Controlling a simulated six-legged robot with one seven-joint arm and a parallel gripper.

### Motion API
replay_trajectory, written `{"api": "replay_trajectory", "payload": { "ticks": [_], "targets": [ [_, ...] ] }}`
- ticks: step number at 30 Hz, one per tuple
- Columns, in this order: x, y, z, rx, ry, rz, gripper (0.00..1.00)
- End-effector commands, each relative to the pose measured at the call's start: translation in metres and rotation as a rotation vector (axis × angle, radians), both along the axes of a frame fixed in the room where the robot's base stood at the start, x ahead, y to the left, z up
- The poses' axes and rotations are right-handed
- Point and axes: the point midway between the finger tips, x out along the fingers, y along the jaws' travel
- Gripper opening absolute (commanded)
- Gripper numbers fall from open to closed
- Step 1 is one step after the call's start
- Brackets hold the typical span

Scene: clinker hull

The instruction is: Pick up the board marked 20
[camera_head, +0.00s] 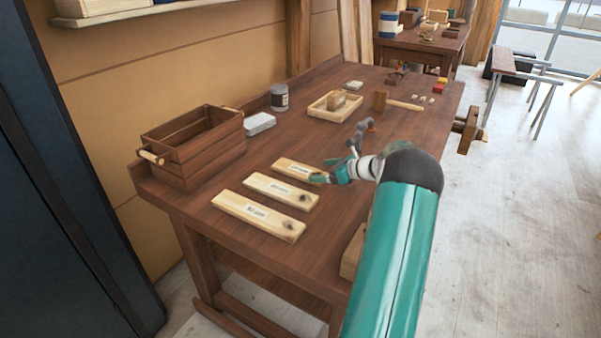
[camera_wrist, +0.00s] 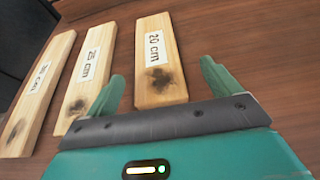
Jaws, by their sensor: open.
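The board marked 20 cm (camera_head: 291,167) is pale wood with a white label and lies flat on the bench. In the wrist view this board (camera_wrist: 158,75) shows its label and a dark knot, between my open fingers in the picture. My gripper (camera_head: 328,171) is at the right end of this board in the head view. In the wrist view my gripper (camera_wrist: 162,72) is empty. I cannot tell how high the fingers are above the wood. The board marked 25 cm (camera_wrist: 88,80) and the one marked 30 cm (camera_wrist: 36,95) lie beside it.
A pale wooden piece (camera_head: 351,256) is partly hidden by my arm. Bare bench lies around the boards.

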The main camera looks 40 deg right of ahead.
Motion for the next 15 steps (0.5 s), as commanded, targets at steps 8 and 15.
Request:
{"api": "replay_trajectory", "payload": {
  "ticks": [8,15],
  "targets": [
    [0.029,0.015,-0.016,0.001,-0.001,0.002,0.89],
    [0.041,0.017,-0.021,-0.001,0.000,-0.001,0.89]
  ]
}}
